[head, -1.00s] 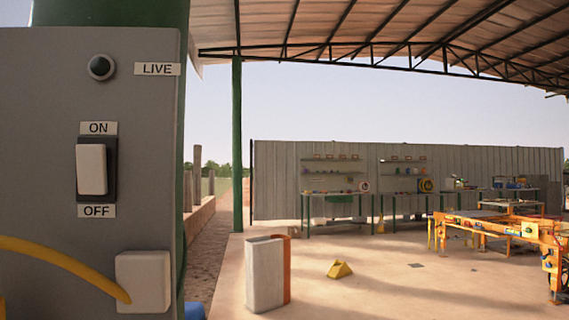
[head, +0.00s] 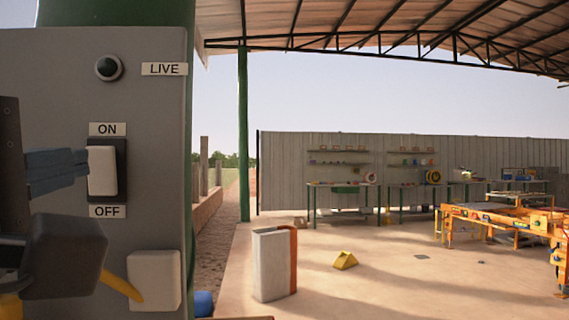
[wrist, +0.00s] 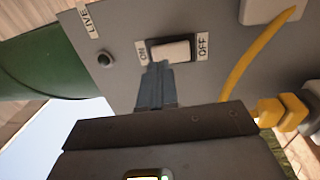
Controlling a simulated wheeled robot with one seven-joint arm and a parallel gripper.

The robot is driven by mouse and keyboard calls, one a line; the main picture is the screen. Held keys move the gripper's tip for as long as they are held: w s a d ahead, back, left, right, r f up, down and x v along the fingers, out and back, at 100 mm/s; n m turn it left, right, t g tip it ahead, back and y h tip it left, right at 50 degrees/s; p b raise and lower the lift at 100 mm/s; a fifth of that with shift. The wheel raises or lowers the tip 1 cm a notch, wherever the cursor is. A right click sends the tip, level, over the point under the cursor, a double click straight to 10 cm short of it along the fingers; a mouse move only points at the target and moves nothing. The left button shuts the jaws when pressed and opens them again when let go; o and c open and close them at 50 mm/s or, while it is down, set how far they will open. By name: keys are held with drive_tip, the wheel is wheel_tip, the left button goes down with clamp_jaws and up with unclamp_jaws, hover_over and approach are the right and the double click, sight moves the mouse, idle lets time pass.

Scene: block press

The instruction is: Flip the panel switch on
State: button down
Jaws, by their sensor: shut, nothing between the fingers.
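The panel (head: 150,110) is a grey box at the left of the head view. Its switch (head: 103,172) is a white rocker in a dark frame, with an ON label (head: 108,129) above and an OFF label (head: 107,211) below. The dark round lamp (head: 108,68) beside the LIVE label looks unlit. My gripper (head: 84,164) is shut and empty, its blue-grey fingertips at the rocker's left edge. In the wrist view the fingertips (wrist: 157,66) are by the ON end of the rocker (wrist: 171,51). I cannot tell whether they touch it.
A yellow cable (head: 120,286) runs to a white box (head: 154,280) low on the panel, partly behind my arm. A green post (head: 120,12) stands behind the panel. Open floor lies to the right, with a white-and-orange block (head: 272,265) and a yellow wedge (head: 345,260).

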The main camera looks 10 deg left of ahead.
sight(99, 148)
drive_tip(key=shift+x, duration=1.55)
drive_tip(key=shift+w+d+r+p, duration=0.2)
drive_tip(key=shift+r+p, duration=0.45)
drive_tip(key=shift+p, duration=0.45)
drive_tip(key=shift+s+a+f, duration=0.1)
drive_tip(key=shift+a+f, duration=0.1)
